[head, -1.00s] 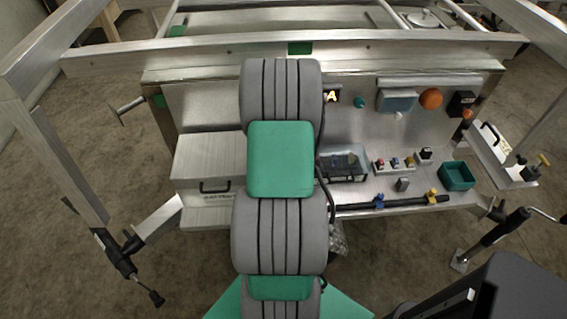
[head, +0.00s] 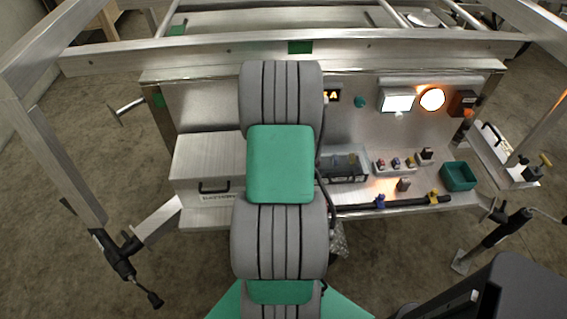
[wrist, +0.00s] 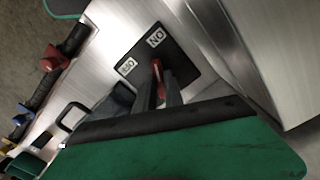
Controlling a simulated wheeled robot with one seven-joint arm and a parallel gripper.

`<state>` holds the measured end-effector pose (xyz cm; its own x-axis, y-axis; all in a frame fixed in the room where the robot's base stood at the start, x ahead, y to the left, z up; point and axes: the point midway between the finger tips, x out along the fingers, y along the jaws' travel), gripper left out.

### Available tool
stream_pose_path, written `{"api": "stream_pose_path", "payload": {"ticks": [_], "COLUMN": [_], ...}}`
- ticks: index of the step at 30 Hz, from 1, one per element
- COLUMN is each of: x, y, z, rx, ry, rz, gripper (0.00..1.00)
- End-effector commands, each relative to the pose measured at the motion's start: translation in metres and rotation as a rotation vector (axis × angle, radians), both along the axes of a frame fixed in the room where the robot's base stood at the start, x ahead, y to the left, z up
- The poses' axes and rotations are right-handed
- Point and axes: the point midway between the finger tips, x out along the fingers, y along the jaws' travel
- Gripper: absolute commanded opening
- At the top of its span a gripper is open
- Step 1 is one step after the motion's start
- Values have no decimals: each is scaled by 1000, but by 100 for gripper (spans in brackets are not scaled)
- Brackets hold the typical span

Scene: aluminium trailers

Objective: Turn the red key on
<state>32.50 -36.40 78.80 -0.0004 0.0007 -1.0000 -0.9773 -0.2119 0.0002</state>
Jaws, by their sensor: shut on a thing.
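The red key (wrist: 157,72) stands on a black plate (wrist: 138,60) in the wrist view. The plate bears a white "ON" label (wrist: 156,38) and a second, partly blurred label (wrist: 127,67), seemingly "OFF". The upper end of the red key points roughly toward the "ON" label. My gripper (wrist: 161,90) is shut on the red key, with a dark finger on each side of it. In the head view my arm covers the key, its plate and my gripper.
A small display (head: 332,96) glows beside my arm. A battery box (head: 208,165) is at left. A clear-lidded box (head: 346,165) and a teal bin (head: 458,176) are at right.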

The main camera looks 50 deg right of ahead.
Motion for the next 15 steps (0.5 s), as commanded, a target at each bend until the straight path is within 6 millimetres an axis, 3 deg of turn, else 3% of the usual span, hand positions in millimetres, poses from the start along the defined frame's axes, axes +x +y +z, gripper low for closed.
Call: {"api": "stream_pose_path", "payload": {"ticks": [15], "x": [1], "y": [-1], "z": [1], "rx": [-3], "ry": [-2], "rz": [-269], "gripper": [0]}}
